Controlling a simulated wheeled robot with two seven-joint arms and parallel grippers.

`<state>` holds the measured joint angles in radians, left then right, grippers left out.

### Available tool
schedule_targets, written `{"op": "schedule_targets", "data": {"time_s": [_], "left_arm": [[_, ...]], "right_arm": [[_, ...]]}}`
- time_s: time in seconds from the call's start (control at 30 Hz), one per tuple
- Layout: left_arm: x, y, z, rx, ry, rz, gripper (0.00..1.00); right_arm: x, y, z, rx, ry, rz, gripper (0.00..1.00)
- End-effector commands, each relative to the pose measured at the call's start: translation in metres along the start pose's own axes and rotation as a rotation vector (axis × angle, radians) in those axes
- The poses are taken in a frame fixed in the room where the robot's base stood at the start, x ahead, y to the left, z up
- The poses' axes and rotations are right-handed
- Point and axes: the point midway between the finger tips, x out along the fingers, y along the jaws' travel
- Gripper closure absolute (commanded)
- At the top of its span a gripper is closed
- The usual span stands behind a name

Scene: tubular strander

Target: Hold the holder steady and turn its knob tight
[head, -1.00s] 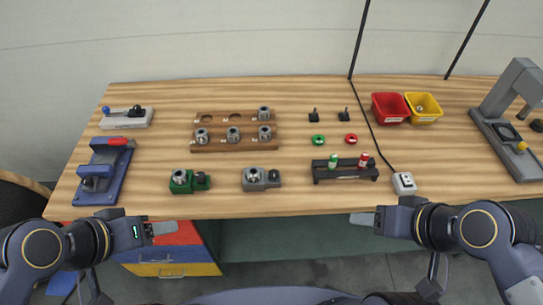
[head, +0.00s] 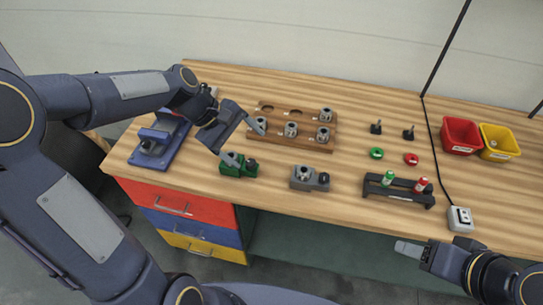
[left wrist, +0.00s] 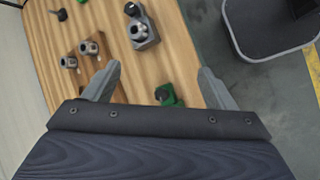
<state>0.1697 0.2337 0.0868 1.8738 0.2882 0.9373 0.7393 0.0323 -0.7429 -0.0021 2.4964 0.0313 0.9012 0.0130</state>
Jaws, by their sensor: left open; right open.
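A green holder (head: 238,170) with a metal collet and a dark knob stands near the table's front edge, left of a similar grey holder (head: 305,181). Both show in the left wrist view, the green holder (left wrist: 168,101) partly hidden by my gripper and the grey holder (left wrist: 145,38) in full. My left gripper (head: 248,142) is open and empty, over the table with one fingertip close to the green holder. Whether it touches cannot be told. My right gripper (head: 404,248) is open and empty, off the table's front edge at right.
A wooden rack (head: 283,142) with several metal collets stands behind the holders. A black stand (head: 400,198) with green and red items, a white switch box (head: 460,219) and red (head: 459,137) and yellow bins (head: 497,144) are to the right. A blue fixture (head: 158,142) is at left.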

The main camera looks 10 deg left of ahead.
Motion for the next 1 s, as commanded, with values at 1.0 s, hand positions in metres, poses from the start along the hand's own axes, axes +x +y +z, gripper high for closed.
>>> {"op": "schedule_targets", "data": {"time_s": [1.0], "left_arm": [[0.234,0.035,-0.048,-0.604,-0.245,-0.077,0.22]], "right_arm": [[0.057,0.026,0.029,0.0,0.0,0.0,0.44]]}}
